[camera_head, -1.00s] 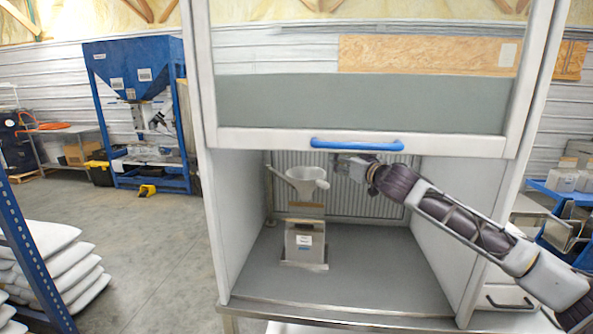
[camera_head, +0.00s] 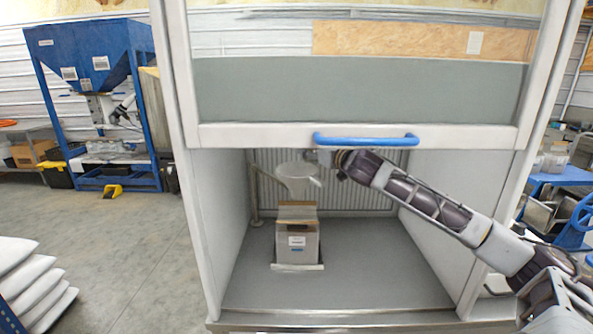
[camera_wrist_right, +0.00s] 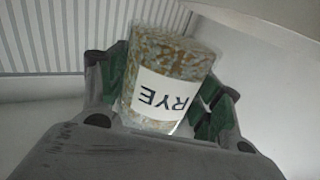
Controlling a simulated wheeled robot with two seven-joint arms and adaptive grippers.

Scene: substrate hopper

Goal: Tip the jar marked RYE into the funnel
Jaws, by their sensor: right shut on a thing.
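The jar marked RYE (camera_wrist_right: 176,60) is clear, with mottled brown and grey grain inside and a white label that reads upside down in the right wrist view. My right gripper (camera_wrist_right: 166,85) is shut around its sides. In the head view my right gripper (camera_head: 326,158) is just right of the funnel's rim, under the sash; the jar cannot be made out there. The pale funnel (camera_head: 297,172) is held above an open carton (camera_head: 297,244) with a white label. The jar's mouth and its tilt in the room are unclear. My left gripper is not in view.
The cabinet's raised sash with its blue handle (camera_head: 366,140) hangs just above my right arm. White side walls bound the grey cabinet floor (camera_head: 380,280), which is clear right of the carton. A thin stand (camera_head: 254,195) rises left of the funnel.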

